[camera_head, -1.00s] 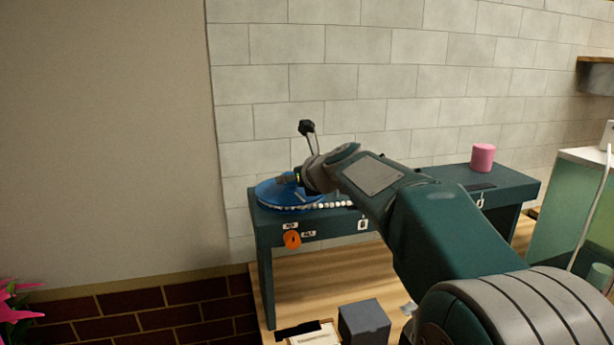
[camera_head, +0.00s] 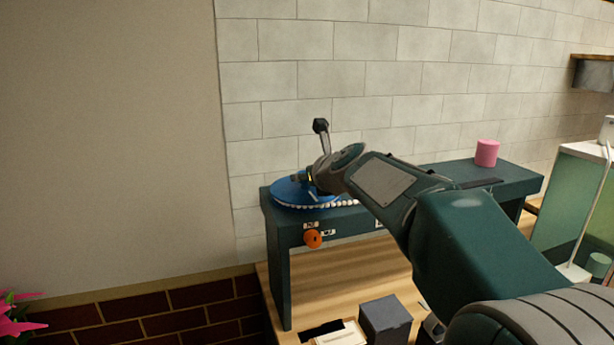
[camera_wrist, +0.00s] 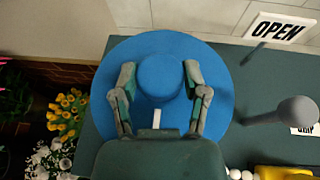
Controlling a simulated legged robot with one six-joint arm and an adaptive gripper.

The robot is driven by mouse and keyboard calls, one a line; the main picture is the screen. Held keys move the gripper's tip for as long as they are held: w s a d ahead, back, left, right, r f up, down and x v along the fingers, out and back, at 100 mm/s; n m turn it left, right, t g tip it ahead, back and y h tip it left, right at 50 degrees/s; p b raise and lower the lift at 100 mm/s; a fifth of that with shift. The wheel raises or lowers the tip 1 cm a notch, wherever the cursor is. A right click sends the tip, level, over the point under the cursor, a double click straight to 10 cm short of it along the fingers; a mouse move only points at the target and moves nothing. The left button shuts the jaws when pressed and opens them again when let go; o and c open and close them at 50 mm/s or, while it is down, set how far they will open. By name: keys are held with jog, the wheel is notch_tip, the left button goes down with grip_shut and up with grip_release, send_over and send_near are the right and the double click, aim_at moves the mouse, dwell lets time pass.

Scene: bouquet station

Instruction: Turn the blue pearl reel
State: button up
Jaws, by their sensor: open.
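The blue pearl reel (camera_head: 290,190) is a flat blue disc on the left end of the dark green bench. In the wrist view the reel (camera_wrist: 220,70) has a round raised blue hub (camera_wrist: 162,76) at its middle. My gripper (camera_wrist: 158,72) is open, with one finger on each side of the hub. I cannot tell whether the fingers touch it. A string of white pearls (camera_head: 340,203) runs from the reel along the bench, partly hidden by my arm in the head view.
An orange knob (camera_head: 313,239) sits on the bench front. A grey round-topped post (camera_wrist: 296,110) and an OPEN sign (camera_wrist: 280,28) stand right of the reel. A pink cylinder (camera_head: 487,152) stands at the bench's right. A dark box (camera_head: 385,320) sits below.

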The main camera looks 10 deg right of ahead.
jog(key=o, duration=0.4)
jog(key=shift+a, duration=0.1)
jog(key=shift+o, duration=0.2)
jog(key=v, duration=1.1)
jog(key=shift+s, duration=0.35)
jog(key=s+d+f+n+g+h, duration=0.1)
jog(key=s+f+n+g+h, duration=0.1)
jog(key=s+f+n, duration=0.8)
jog(key=s+d+f+n+g+h, duration=0.2)
jog(key=s+f+n+g, duration=0.3)
jog(key=s+f+n, duration=0.6)
jog(key=s+n, duration=0.6)
jog(key=n, duration=0.5)
jog(key=shift+s, duration=0.2)
